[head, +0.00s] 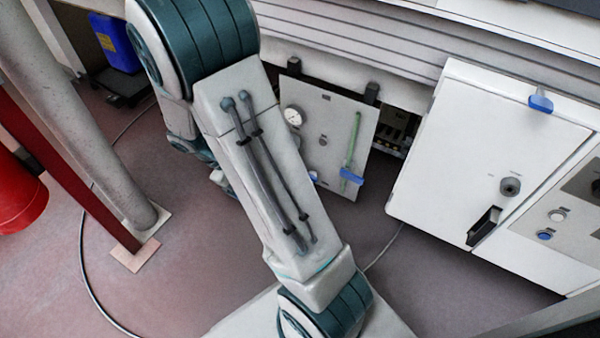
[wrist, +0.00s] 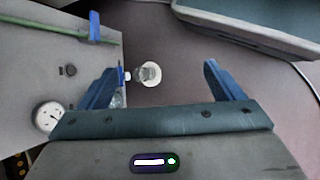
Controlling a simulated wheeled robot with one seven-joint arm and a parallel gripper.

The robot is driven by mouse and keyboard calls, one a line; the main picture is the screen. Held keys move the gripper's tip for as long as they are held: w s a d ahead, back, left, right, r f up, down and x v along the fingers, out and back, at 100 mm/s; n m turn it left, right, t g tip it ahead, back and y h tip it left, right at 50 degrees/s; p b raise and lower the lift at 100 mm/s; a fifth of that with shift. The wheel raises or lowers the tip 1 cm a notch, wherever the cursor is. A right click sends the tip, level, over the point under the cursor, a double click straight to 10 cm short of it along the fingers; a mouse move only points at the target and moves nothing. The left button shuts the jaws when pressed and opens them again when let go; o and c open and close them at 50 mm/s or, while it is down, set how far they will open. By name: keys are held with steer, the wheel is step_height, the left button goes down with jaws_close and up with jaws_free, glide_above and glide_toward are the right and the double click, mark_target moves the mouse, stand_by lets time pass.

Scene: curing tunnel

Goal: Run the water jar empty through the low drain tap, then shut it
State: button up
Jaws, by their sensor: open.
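The grey panel (head: 325,120) carries a round gauge (head: 293,117), a green tube (head: 353,138) and a blue lever (head: 352,176). In the wrist view the panel (wrist: 30,70) is at left, with the gauge (wrist: 47,116) low on it. My gripper (wrist: 160,68) is open, its blue fingers spread and nothing held. Between them, nearer the left finger, shows a small clear-grey fitting (wrist: 148,73) against a round white shape. Clear material (wrist: 118,98), perhaps the jar, is partly hidden by the left finger. I cannot make out water or the drain tap's position. My arm hides this area in the head view.
A white cabinet (head: 480,160) with a blue latch stands right of the panel. A grey post (head: 70,110) and a red drum (head: 15,195) stand at left. A dark cable (head: 84,265) crosses the floor. The floor at lower left is mostly clear.

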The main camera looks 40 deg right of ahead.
steer(key=w+d+f+n+t+h+p, duration=0.1)
steer(key=d+f+n+t+h+p, duration=0.25)
steer(key=f+n, duration=0.4)
steer(key=w+d+f+n+t+h+p, duration=0.25)
steer(key=f+n+t+h, duration=0.2)
steer(key=f, duration=0.65)
steer(key=d+f+n+t+h+p, duration=0.2)
steer(key=d+f+n+t+h, duration=0.15)
steer(key=f+n, duration=0.5)
steer(key=w+d+m+b, duration=0.1)
steer(key=w+d, duration=0.1)
steer(key=d, duration=0.4)
steer(key=w+d+f+m+b, duration=0.1)
steer(key=w+d+b, duration=0.1)
steer(key=d, duration=0.5)
steer(key=shift+w+f+g+y, duration=0.15)
steer(key=shift+w+g+y, duration=0.2)
steer(key=shift+w, duration=0.45)
steer(key=shift+d, duration=0.1)
steer(key=c, duration=1)
steer(key=shift+w+f+b, duration=0.1)
steer(key=shift+b, duration=0.2)
